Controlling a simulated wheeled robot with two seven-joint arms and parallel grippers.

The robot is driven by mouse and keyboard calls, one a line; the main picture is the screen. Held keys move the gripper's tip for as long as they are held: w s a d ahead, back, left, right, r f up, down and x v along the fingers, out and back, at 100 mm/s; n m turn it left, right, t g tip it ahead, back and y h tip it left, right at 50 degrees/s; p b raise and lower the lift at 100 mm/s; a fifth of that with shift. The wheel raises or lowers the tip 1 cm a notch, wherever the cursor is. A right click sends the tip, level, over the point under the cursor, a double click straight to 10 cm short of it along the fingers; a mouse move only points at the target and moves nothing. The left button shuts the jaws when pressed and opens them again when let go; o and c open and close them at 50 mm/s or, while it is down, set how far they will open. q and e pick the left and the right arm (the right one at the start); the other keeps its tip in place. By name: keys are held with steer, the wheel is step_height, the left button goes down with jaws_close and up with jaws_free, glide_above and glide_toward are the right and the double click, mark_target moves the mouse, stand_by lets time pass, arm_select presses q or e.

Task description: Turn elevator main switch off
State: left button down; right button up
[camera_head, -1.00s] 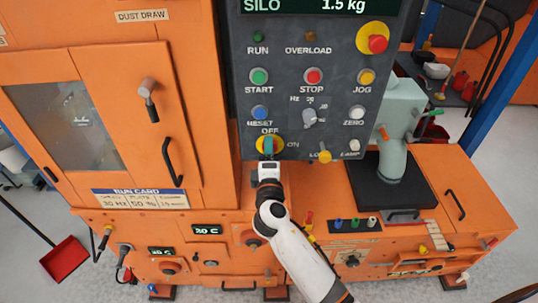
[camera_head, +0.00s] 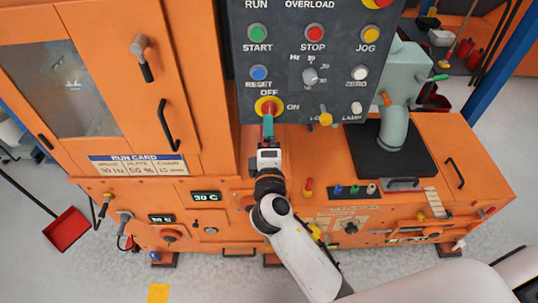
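The main switch (camera_head: 268,104) is a red handle on a round yellow plate at the lower left of the dark control panel (camera_head: 300,98). OFF is printed above it and ON to its right. The red handle looks upright, in line with OFF; its lower part is hidden by the gripper. My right gripper (camera_head: 267,126), with teal fingertips, is just below and in front of the switch. Whether it touches the handle, and how far the fingers are apart, cannot be told. My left gripper is not in view.
START (camera_head: 258,33), STOP (camera_head: 315,33), RESET (camera_head: 260,73) and a grey selector knob (camera_head: 310,76) sit above and beside the switch. A yellow-headed knob (camera_head: 326,119) is to its right. An orange cabinet (camera_head: 190,70) stands close on the left.

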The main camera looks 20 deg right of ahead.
steer(key=shift+b+v, duration=0.5)
steer(key=shift+v, duration=1.8)
steer(key=s+f+m+g+y, duration=0.15)
steer(key=s+f+g, duration=0.25)
steer(key=f, duration=1.4)
steer(key=s+f+m+g+y, duration=0.1)
steer(key=s+f+g+y, duration=0.25)
steer(key=f, duration=1.45)
steer(key=s+d+f+m+g, duration=0.2)
steer(key=s+f, duration=0.5)
steer(key=s+d+f+m+g, duration=0.2)
steer(key=s+f+g, duration=0.1)
steer(key=s+f, duration=0.35)
steer(key=s+d+f+m+g, duration=0.2)
steer(key=s+d+f+m, duration=0.1)
steer(key=s, duration=0.6)
steer(key=s+d+f+m+g, duration=0.2)
steer(key=s+f, duration=0.3)
steer(key=s, duration=0.5)
steer(key=shift+d+m, duration=0.55)
steer(key=shift+f, duration=0.1)
steer(key=shift+c, duration=0.6)
